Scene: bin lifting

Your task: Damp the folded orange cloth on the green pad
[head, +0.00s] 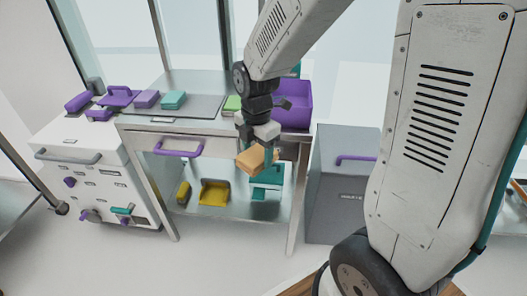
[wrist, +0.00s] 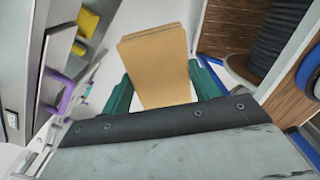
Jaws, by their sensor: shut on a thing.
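My gripper (head: 257,146) is shut on the folded orange cloth (head: 252,161) and holds it in front of the table, below the level of its top. In the wrist view the cloth (wrist: 155,62) sticks out flat between the teal fingers of the gripper (wrist: 161,84), its layers showing at the far edge. The green pad (head: 232,103) lies on the table top, behind my arm and partly hidden by it. The cloth and the pad are apart.
A purple bin (head: 297,105) stands right of the pad. A teal block (head: 173,99) and several purple things lie to the left. The table (head: 148,124) has a purple drawer handle (head: 178,151). A grey cabinet (head: 338,208) stands right.

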